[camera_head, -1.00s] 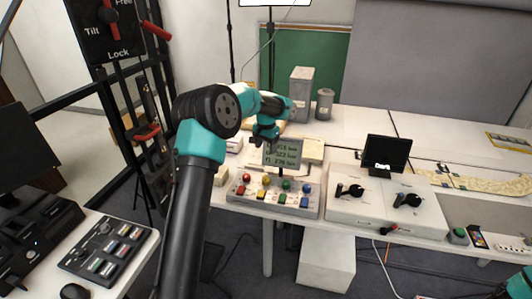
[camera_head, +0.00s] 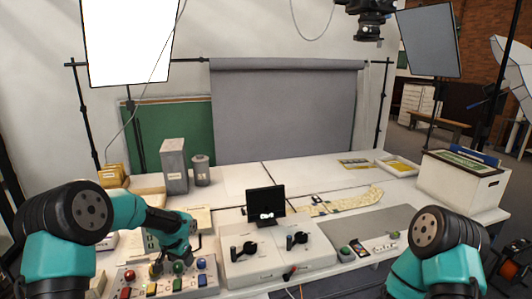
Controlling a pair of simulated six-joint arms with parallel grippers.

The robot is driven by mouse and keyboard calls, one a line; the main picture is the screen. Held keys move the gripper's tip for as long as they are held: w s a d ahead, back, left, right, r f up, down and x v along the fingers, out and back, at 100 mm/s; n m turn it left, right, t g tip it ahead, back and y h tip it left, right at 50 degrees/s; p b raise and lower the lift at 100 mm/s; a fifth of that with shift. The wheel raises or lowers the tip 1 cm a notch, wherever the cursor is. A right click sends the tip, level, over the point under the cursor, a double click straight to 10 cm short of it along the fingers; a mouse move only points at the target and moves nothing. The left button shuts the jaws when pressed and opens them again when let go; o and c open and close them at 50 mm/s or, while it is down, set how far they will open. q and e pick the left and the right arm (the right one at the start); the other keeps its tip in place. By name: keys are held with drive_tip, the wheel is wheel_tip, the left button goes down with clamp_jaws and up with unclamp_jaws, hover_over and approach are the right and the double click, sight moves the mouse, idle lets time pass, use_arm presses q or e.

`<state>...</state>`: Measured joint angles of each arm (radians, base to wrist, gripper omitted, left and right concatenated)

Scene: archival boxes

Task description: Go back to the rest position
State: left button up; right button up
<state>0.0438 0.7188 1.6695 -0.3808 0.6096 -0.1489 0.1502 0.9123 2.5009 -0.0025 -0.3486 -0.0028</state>
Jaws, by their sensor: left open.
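My left arm, teal and black, comes in from the lower left. My left gripper (camera_head: 186,252) is open, above and behind the button panel (camera_head: 207,281), with nothing seen between its fingers. Its fingertips are small and partly hidden by the wrist. My right arm (camera_head: 440,262) shows at the lower right as a teal and black joint, and its gripper is not in view.
A white box with two black levers (camera_head: 268,262) and a small black screen (camera_head: 265,202) stand mid-bench. A white archival box (camera_head: 460,186) sits at the right. The bench's back middle is clear.

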use_arm(q)
drive_tip(key=s+d+f, duration=0.2)
drive_tip(key=d, duration=0.1)
drive_tip(key=s+d+f+m+h, duration=0.1)
drive_tip(key=d, duration=0.2)
drive_tip(key=s+d+f+m, duration=0.1)
drive_tip(key=s+d+f, duration=0.1)
drive_tip(key=d, duration=0.1)
drive_tip(key=shift+s+d+f+t+h, duration=0.1)
drive_tip(key=shift+s+f+t+h, duration=0.2)
drive_tip(key=shift+s+t, duration=0.1)
drive_tip(key=s+f+n, duration=0.2)
drive_tip(key=s+f, duration=0.3)
drive_tip(key=s, duration=0.4)
drive_tip(key=s+f+n+g, duration=0.1)
drive_tip(key=s+f+n, duration=0.2)
drive_tip(key=s, duration=0.6)
drive_tip(key=s+a+f+n+g, duration=0.1)
drive_tip(key=s+f+n, duration=0.2)
drive_tip(key=s+f, duration=0.3)
drive_tip(key=s, duration=0.3)
drive_tip(key=shift+s+f+h, duration=0.4)
